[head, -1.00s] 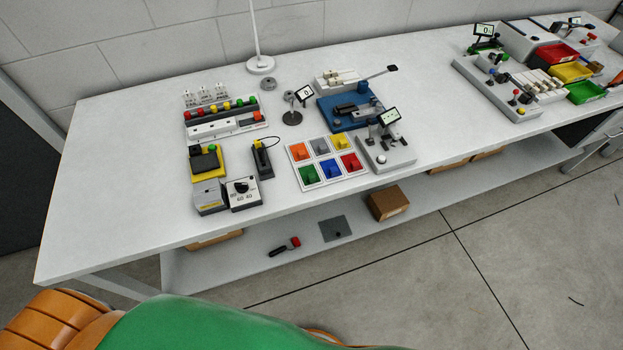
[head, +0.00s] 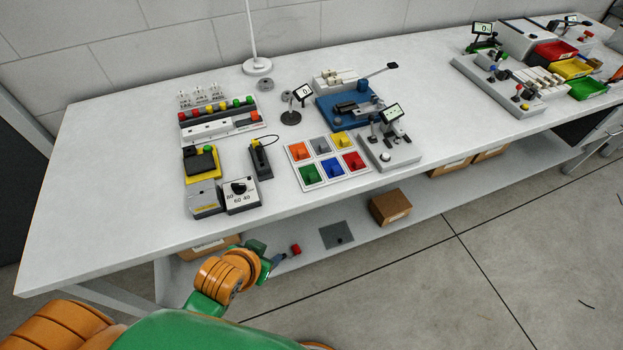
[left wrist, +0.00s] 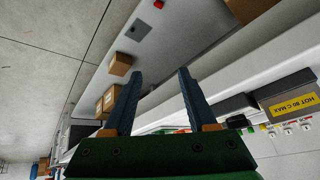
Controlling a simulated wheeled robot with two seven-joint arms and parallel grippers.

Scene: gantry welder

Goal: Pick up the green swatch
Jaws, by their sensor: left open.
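The green swatch (head: 310,173) lies in the front left cell of a white tray (head: 288,151) with several coloured swatches on the bench. Red, blue, orange, grey and yellow swatches fill the other cells. My left gripper (head: 277,259) is in front of the bench edge, below and left of the tray, apart from the swatch. In the left wrist view its two fingers (left wrist: 160,73) are spread with nothing between them. The swatch cannot be made out in the left wrist view. My right gripper is not in view.
A dial box (head: 242,196) and a grey-yellow block (head: 203,198) stand left of the tray. A black handheld tool (head: 261,160) stands beside it. A grey fixture (head: 390,152) is close on its right. The lower shelf holds cardboard boxes (head: 390,207). The front bench strip is clear.

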